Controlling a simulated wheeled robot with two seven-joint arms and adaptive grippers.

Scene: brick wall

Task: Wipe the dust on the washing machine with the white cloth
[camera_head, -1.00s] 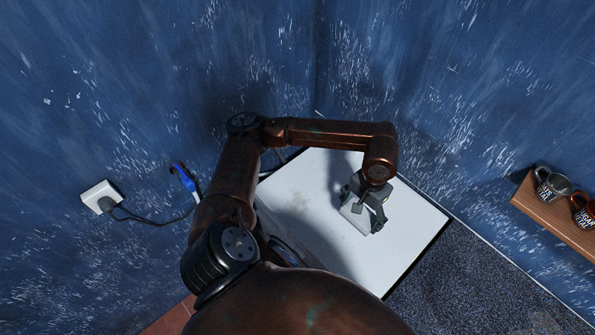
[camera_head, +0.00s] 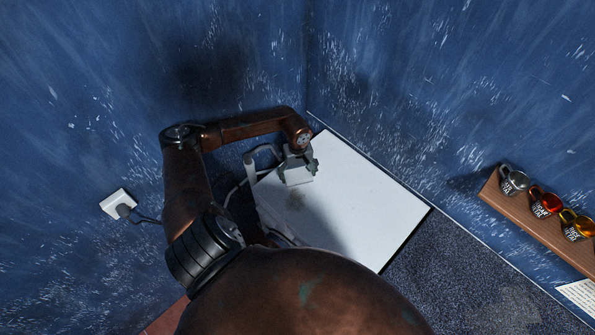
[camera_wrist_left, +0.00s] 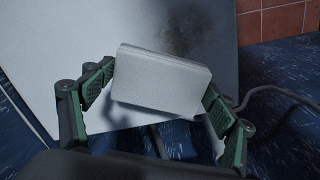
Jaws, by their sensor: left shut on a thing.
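The washing machine's white top (camera_head: 370,190) fills the middle of the head view. A brownish dust patch (camera_head: 296,199) lies on it toward the left; it shows as a dark smudge (camera_wrist_left: 182,38) in the left wrist view. My left gripper (camera_head: 298,168) is over the upper left part of the top, shut on the white cloth (camera_head: 298,177). The cloth is a folded block (camera_wrist_left: 160,82) between the two green-padded fingers, just beside the dust. I cannot tell if it touches the surface. My right gripper is not in view.
Blue walls meet in a corner behind the machine. A wooden shelf (camera_head: 535,222) with several mugs is on the right wall. A white socket (camera_head: 117,204) with a plug and cable is at left. Another cable runs by the machine's left edge.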

